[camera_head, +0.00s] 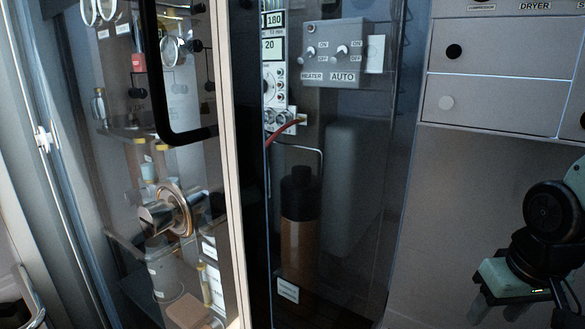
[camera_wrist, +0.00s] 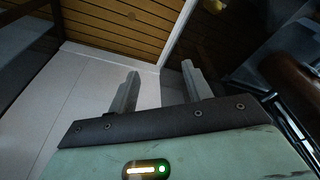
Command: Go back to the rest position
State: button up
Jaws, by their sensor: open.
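My gripper (camera_wrist: 160,84) shows in the wrist view with its two grey fingers apart and nothing between them. The fingers point toward a pale floor or panel and a brown slatted surface. In the head view, the green body of my gripper (camera_head: 508,276) hangs at the lower right, below the black wrist joint. It is clear of the glass cabinet, and its fingertips are hard to make out there.
A glass-fronted cabinet (camera_head: 232,180) fills the left and middle. It holds a grey switch box (camera_head: 333,50), a brown bottle (camera_head: 299,232) and a metal flanged part (camera_head: 172,212). A grey panel labelled DRYER (camera_head: 495,90) is at the upper right. A brown slatted surface (camera_wrist: 125,22) shows in the wrist view.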

jog(key=s+a+r+n+g, duration=0.1)
jog(key=s+a+n, duration=0.4)
jog(key=a, duration=0.4)
jog(key=s+a+r+n+g, duration=0.1)
jog(key=s+a+n, duration=0.1)
jog(key=s+a, duration=0.6)
notch_tip(320, 180, up, 24)
jog(key=p, duration=2.3)
jog(key=shift+w+a+y+p, duration=0.2)
jog(key=shift+a+y+p, duration=0.1)
jog(key=shift+a, duration=0.15)
jog(key=shift+f, duration=0.1)
